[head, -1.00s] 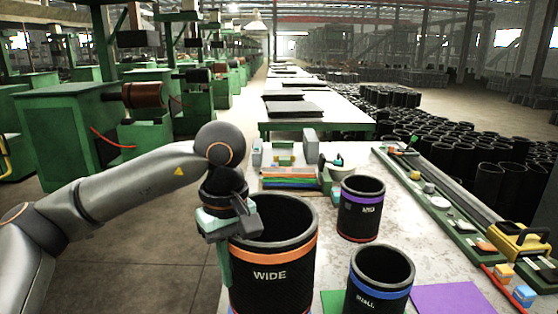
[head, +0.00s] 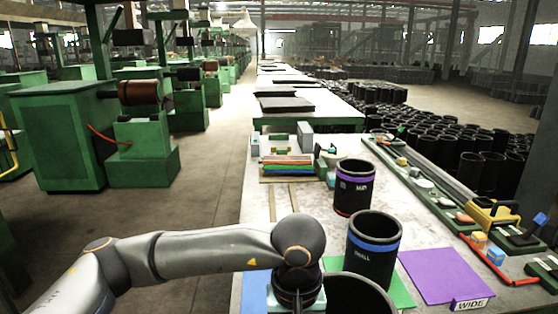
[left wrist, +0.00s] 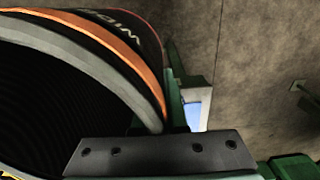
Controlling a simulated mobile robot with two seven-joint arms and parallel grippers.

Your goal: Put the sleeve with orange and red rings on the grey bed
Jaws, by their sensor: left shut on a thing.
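The wide black sleeve (head: 358,296) is at the bottom edge of the head view, mostly cut off, with its open mouth showing. In the left wrist view the sleeve (left wrist: 110,45) lies across the upper left, with an orange ring by its grey rim and the word WIDE beyond it. My left gripper (head: 298,290) is shut on the sleeve's wall, at its left side in the head view. A dark jaw (left wrist: 160,152) crosses the rim in the left wrist view. I cannot make out a grey bed. My right gripper is not in view.
A sleeve with a blue ring (head: 373,262) stands on a green mat (head: 400,292), close behind the wide sleeve. A purple-ringed sleeve (head: 353,192) stands farther back. A bare purple mat (head: 440,276) and a WIDE label (head: 470,304) are at right. A blue mat (head: 255,292) is at left.

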